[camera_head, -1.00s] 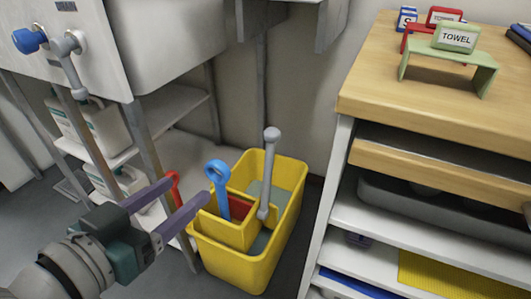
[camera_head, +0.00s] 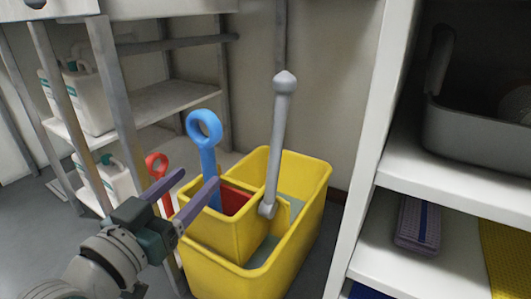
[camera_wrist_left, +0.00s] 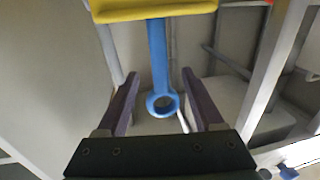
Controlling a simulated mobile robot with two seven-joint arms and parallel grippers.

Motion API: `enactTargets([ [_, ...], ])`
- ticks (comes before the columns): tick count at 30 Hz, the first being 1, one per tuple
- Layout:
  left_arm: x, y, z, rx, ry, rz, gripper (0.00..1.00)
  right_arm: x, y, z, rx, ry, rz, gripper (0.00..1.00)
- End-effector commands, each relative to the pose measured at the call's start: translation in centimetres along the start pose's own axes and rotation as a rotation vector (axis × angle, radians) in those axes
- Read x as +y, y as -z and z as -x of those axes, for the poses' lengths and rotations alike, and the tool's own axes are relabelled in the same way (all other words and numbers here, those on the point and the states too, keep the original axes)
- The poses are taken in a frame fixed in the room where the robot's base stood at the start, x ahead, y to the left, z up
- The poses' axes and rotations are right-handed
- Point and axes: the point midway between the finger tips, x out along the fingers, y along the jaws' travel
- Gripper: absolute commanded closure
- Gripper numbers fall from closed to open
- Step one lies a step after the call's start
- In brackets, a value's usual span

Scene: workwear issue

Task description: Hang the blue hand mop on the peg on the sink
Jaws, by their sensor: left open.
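The blue hand mop (camera_head: 206,150) stands in the yellow mop bucket (camera_head: 262,255), its ring-topped handle upright above the rim. My left gripper (camera_head: 190,192) is open, its two purple fingers pointing toward the bucket, close to the blue handle. In the left wrist view the blue handle and its ring (camera_wrist_left: 160,78) show beyond and between the open fingers (camera_wrist_left: 160,98), not gripped. The mop's head is hidden inside the bucket. The peg on the sink is out of the head view now. My right gripper is not in view.
A red handle (camera_head: 158,172) stands left of the blue one. The bucket's grey wringer lever (camera_head: 280,130) rises on the right. A metal rack with white jugs (camera_head: 90,103) is at left. A white shelf unit (camera_head: 365,150) bounds the right side.

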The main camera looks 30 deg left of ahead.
Motion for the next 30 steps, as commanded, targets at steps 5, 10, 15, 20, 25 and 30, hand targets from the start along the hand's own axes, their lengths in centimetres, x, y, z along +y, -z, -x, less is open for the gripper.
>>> enactTargets([
  [5, 0.0, -0.3, -3.2, 0.004, 0.001, 0.001, 0.31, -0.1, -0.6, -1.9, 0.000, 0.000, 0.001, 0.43],
  [10, 0.0, -0.2, -4.9, 0.000, 0.001, 0.000, 0.31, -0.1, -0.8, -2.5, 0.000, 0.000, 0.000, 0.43],
  [15, 0.0, -0.1, -5.4, -0.002, 0.000, 0.000, 0.31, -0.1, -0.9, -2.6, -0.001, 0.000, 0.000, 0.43],
  [20, 0.0, -0.1, -5.3, -0.002, 0.000, 0.000, 0.31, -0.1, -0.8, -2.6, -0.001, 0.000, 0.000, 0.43],
  [25, 0.0, -0.1, -5.3, -0.002, 0.000, 0.000, 0.48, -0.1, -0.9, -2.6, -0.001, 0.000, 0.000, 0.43],
  [30, 0.0, -0.1, -5.3, -0.001, 0.000, 0.000, 0.67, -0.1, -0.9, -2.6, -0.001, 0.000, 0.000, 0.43],
])
